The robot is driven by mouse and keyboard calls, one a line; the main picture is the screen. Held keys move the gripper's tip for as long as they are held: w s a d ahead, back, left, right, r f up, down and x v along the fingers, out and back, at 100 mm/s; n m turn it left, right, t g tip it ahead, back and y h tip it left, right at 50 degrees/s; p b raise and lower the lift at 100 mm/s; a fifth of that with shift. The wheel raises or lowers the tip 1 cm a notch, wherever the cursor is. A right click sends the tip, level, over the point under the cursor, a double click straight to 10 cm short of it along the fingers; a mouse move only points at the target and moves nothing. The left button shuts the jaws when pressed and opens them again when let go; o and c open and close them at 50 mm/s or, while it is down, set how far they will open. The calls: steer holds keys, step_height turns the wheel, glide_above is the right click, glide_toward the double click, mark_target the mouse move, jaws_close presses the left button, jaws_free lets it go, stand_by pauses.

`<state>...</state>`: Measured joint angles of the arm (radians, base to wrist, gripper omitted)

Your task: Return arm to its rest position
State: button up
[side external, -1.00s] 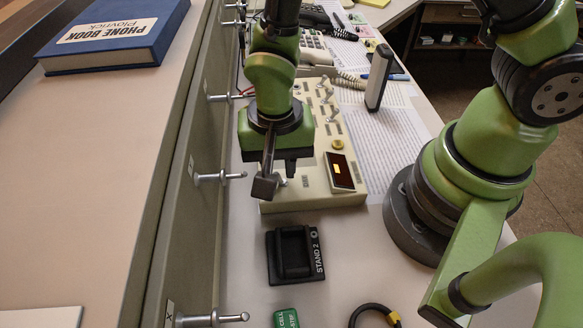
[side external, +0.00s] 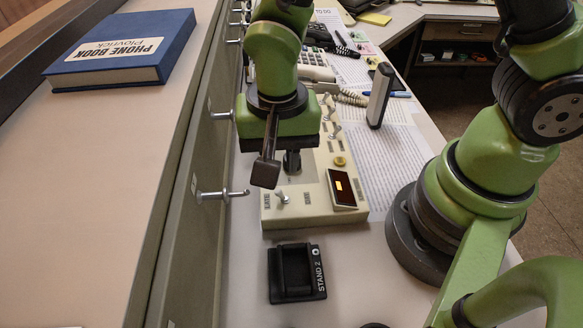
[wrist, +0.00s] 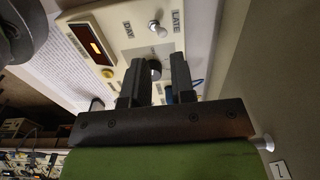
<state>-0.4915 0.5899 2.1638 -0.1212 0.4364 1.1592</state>
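My green gripper (side external: 272,160) with dark fingers hangs over the cream control panel (side external: 325,212) in the side view. One finger is plain there; the other is hard to make out. In the wrist view my gripper's two fingers (wrist: 157,64) stand apart with a gap between them. A metal toggle switch (wrist: 156,27) between the DAY and LATE labels lies beyond the fingertips. The exact height of the fingers above the panel is unclear.
The black STAND 2 holder (side external: 310,287) is in front of the panel. A grey upright device (side external: 380,95) stands behind it, right. Metal pegs (side external: 222,194) stick out from the grey wall at left. A blue phone book (side external: 125,48) lies on the ledge above.

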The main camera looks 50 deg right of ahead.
steer(key=d+r+n+t+y, duration=0.1)
steer(key=d+r+n+t, duration=0.3)
steer(key=r, duration=0.8)
steer(key=s+d+r+t+y, duration=0.1)
steer(key=s+d+r+t, duration=0.2)
steer(key=s+d+r, duration=0.2)
steer(key=s+r, duration=0.3)
steer(key=s, duration=0.1)
steer(key=shift+d+r+n, duration=0.25)
steer(key=shift+d+n, duration=0.1)
steer(key=shift+n, duration=0.05)
